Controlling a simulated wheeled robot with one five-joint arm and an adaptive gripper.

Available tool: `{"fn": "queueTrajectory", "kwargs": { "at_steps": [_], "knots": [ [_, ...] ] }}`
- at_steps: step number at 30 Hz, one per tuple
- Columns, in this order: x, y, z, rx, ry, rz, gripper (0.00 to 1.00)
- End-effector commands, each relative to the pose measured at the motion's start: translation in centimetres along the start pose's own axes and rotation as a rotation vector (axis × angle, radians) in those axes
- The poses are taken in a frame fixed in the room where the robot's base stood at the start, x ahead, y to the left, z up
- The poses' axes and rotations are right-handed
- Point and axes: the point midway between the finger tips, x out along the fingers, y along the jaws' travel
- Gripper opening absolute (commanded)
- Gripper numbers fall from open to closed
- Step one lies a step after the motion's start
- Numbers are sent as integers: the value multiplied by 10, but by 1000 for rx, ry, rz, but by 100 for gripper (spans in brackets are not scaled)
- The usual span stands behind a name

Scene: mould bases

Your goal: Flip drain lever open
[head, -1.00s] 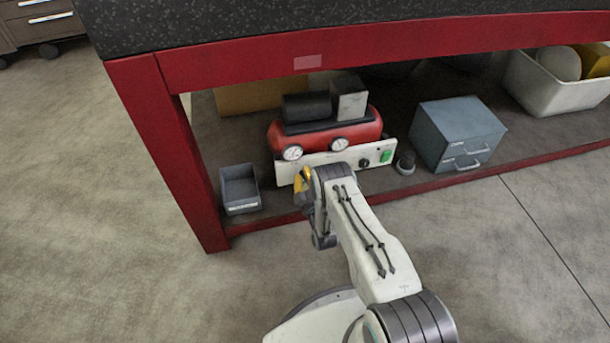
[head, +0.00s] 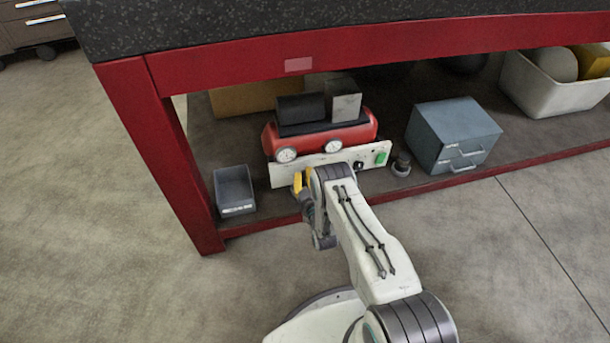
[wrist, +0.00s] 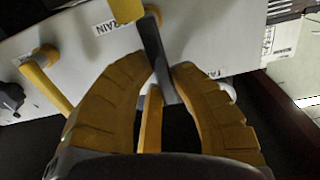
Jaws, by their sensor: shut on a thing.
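My gripper (wrist: 160,76) has two ribbed amber fingers, shut on a dark grey flat lever (wrist: 155,45) in the wrist view. The lever stands out from a pale panel (wrist: 75,45), beside a printed label ending in "RAIN" (wrist: 112,25). In the head view, my gripper's yellow part (head: 298,184) is at the front of the red compressor's (head: 321,138) white panel (head: 283,174); the lever is hidden there by my arm.
Another yellow handle (wrist: 45,85) and a black knob (wrist: 10,97) are on the panel, left of my fingers. The compressor stands on the low shelf under a red-framed bench (head: 350,53). A grey bin (head: 234,188) is left; a blue-grey drawer box (head: 452,135) is right.

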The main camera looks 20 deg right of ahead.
Motion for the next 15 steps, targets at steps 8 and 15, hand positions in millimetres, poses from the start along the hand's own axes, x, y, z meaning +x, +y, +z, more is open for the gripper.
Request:
{"fn": "queueTrajectory", "kwargs": {
  "at_steps": [8,15],
  "knots": [
    [0,-3,0,2,0,-4,21],
    [0,-1,0,0,0,-2,42]
  ]
}}
